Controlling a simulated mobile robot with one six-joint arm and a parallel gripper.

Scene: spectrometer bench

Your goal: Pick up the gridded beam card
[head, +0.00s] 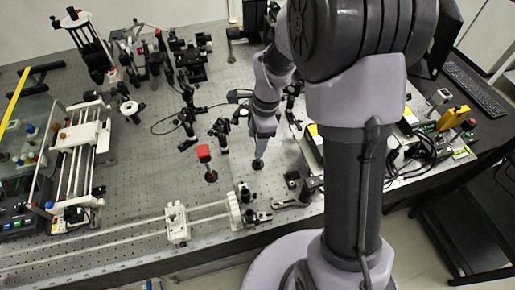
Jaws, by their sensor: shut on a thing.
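My gripper (262,130) points down over the middle of the perforated bench in the head view. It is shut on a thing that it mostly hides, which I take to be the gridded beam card. A short stem with a dark round foot (258,164) shows just below the fingertips. No grid can be made out at this size. I cannot tell whether the foot touches the bench top.
Dark posts with mounts (220,132) stand close left of my gripper. A white rail carriage (177,224) sits on the long rail in front. A yellow device (453,118) and cables lie at the right. Bare bench shows left of the red card.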

